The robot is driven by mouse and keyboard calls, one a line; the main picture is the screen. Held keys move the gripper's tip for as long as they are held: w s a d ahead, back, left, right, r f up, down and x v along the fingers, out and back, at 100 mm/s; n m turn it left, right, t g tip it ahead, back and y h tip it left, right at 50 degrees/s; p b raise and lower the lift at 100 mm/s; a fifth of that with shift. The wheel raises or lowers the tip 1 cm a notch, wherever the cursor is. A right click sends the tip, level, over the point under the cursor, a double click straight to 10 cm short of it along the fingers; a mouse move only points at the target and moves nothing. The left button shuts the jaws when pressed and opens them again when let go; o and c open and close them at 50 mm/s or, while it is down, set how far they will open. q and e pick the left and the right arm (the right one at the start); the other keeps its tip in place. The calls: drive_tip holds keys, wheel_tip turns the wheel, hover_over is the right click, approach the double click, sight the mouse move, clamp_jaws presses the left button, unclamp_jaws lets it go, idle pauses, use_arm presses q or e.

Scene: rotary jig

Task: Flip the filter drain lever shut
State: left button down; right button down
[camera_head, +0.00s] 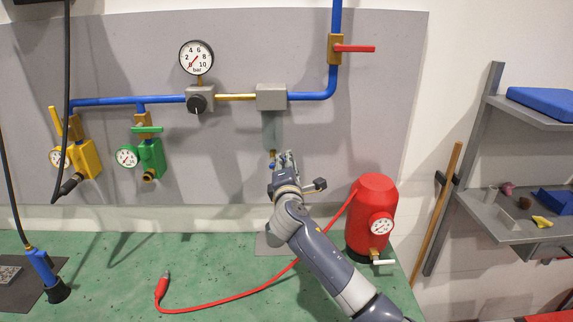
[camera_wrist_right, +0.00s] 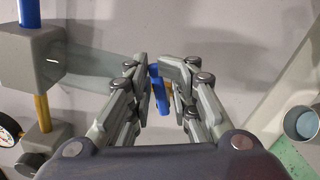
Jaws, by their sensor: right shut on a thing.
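The filter has a grey head block (camera_head: 271,97) on the pipe line and a grey, see-through bowl (camera_head: 271,130) hanging under it. At the bowl's lower end is a small blue drain lever (camera_head: 272,166). In the right wrist view the blue lever (camera_wrist_right: 160,94) lies between the fingertips, with a bit of brass drain valve (camera_wrist_right: 169,87) beside it. My right gripper (camera_head: 281,160) is just below the bowl, and it also shows in the right wrist view (camera_wrist_right: 159,75), shut on the blue lever. The fingers hide part of the valve. My left gripper is not seen.
A red tank (camera_head: 374,210) with a gauge stands right of my arm. Its red hose (camera_head: 225,303) lies on the green bench (camera_head: 120,262). Yellow (camera_head: 84,150) and green (camera_head: 150,157) valve units hang at the left. A red-handled valve (camera_head: 352,49) is above. A shelf (camera_head: 515,215) stands right.

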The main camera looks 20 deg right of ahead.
drive_tip(key=shift+f, duration=0.1)
idle(0.8)
drive_tip(key=c, duration=1.7)
unclamp_jaws()
drive_tip(key=shift+o, duration=0.2)
drive_tip(key=shift+w+a, duration=0.15)
drive_tip(key=v, duration=1.2)
